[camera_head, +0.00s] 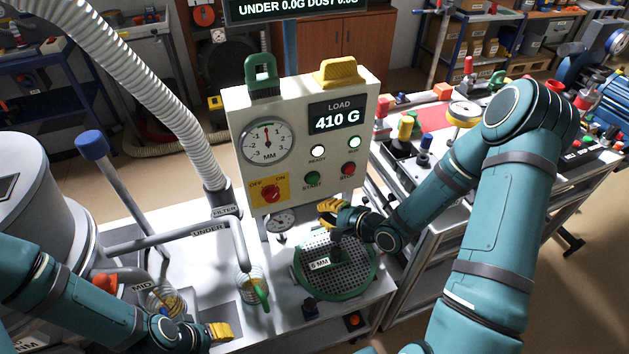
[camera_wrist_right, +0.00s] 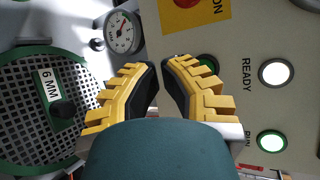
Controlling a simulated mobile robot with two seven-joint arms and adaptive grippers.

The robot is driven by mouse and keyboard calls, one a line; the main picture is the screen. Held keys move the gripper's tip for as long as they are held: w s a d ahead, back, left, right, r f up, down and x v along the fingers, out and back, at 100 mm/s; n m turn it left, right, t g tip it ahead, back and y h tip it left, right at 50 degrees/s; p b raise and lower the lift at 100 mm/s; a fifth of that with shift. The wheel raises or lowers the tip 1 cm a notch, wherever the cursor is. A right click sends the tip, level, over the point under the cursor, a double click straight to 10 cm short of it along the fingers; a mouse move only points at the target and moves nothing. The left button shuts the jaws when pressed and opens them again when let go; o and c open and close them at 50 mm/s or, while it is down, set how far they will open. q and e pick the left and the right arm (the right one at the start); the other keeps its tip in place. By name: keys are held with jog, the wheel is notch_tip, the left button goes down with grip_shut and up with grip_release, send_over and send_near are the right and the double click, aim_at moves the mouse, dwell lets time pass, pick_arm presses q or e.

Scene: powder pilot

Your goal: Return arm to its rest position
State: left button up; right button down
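My right arm reaches in from the right. Its gripper (camera_head: 326,212) hangs in front of the lower part of the control panel (camera_head: 362,100), above the round sieve (camera_head: 308,284) marked 6 MM. In the right wrist view the yellow-and-black fingers (camera_wrist_right: 161,66) lean together with only a thin gap and hold nothing. The panel face fills the right of that view, and the sieve mesh (camera_wrist_right: 28,80) is at the left. My left gripper (camera_head: 222,332) is low at the left, by the machine's front edge. Its fingers are too small to read.
The panel has a dial (camera_head: 266,141), a LOAD display (camera_head: 336,117) reading 410 G, and a red switch (camera_head: 270,193). A cup with a green handle (camera_head: 262,293) stands under the pipe left of the sieve. A cluttered bench (camera_head: 425,158) lies behind my right arm.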

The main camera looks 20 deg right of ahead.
dwell(0.6)
jog(key=s+a+f+n+g+h, duration=0.2)
jog(key=s+a+f+n+g, duration=0.8)
jog(key=s+a+n, duration=0.3)
jog(key=shift+s+a+f+g+h, duration=0.3)
jog(key=shift+s+a+f, duration=0.1)
jog(key=shift+s+a, duration=0.55)
